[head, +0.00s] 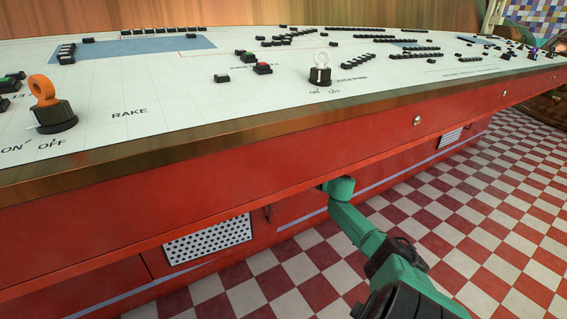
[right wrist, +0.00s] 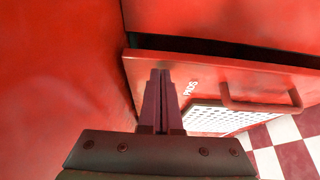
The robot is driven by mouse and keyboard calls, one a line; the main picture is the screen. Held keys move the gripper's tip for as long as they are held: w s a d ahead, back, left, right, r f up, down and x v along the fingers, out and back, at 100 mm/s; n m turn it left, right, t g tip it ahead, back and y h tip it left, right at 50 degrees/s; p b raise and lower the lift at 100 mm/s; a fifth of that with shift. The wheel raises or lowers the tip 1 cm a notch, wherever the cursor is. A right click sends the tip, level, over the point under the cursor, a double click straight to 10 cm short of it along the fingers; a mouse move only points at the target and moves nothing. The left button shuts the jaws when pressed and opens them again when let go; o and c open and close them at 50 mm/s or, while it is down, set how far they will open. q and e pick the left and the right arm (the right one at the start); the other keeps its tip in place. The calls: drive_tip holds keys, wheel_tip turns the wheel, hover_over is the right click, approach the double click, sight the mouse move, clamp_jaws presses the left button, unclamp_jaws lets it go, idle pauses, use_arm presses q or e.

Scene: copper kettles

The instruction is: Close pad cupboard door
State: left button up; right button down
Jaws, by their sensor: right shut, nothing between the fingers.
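The pad cupboard door (right wrist: 155,65) is a red panel marked PADS in the right wrist view, with a red bar handle (right wrist: 262,103) and a white perforated plate (right wrist: 215,117). It stands ajar, with a dark gap (right wrist: 230,50) along its upper edge. My right gripper (right wrist: 161,75) is shut and empty. Its fingertips overlap the door's face near the left end in the picture; I cannot tell whether they touch it. In the head view my right arm reaches under the console, which hides the gripper. My left gripper is not in view.
The red console (head: 150,210) has a brass-edged overhang above my right arm. Its white top carries buttons, an orange-handled switch (head: 42,90) and a white-handled switch (head: 320,70). A perforated plate (head: 207,240) shows on its lower front. The checkered floor (head: 480,220) at right is clear.

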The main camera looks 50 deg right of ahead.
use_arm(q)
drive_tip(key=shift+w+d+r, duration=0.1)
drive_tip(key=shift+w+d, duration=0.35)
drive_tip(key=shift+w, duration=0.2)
use_arm(e)
drive_tip(key=shift+w+d, duration=0.35)
drive_tip(key=shift+w, duration=0.4)
drive_tip(key=shift+r, duration=0.1)
